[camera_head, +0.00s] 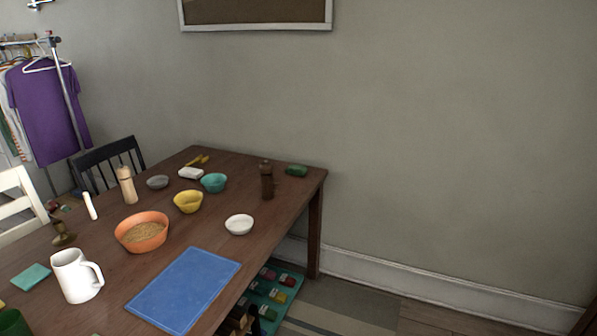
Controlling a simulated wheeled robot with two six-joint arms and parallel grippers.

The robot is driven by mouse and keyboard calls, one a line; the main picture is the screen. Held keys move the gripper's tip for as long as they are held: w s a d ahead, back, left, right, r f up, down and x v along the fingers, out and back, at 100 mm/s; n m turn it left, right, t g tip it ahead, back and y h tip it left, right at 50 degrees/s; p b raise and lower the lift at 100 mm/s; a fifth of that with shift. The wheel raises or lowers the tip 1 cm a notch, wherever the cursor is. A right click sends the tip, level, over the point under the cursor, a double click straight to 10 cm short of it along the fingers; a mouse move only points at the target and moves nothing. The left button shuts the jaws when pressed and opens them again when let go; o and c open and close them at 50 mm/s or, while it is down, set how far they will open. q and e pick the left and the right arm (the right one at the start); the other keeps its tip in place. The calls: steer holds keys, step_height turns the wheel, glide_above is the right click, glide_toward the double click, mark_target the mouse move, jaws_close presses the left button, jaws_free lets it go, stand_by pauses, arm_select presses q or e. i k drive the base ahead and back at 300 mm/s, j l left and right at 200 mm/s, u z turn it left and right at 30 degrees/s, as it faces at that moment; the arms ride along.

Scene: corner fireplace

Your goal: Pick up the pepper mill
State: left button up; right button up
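Two mill-shaped objects stand upright on the brown wooden table (215,262). A dark brown mill (267,181) is near the table's far right side, between a white bowl (239,224) and a small green block (296,170). A pale wooden mill (127,186) stands further left, behind an orange bowl (141,219). I cannot tell from their looks which one is the pepper mill. Neither of my grippers shows in the head view.
A yellow bowl (188,202), teal bowl (213,182) and grey bowl (157,182) sit between the mills. A white pitcher (77,276) and blue mat (184,290) lie nearer. A dark chair (108,163) stands beyond the table. Floor (345,302) right of the table is open.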

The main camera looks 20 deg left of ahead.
mark_target(267, 193)
steer(key=i+u, duration=0.1)
steer(key=i, duration=0.45)
steer(key=i+l+u, duration=0.1)
steer(key=i, duration=0.5)
steer(key=i+l+u, duration=0.1)
steer(key=i, duration=0.45)
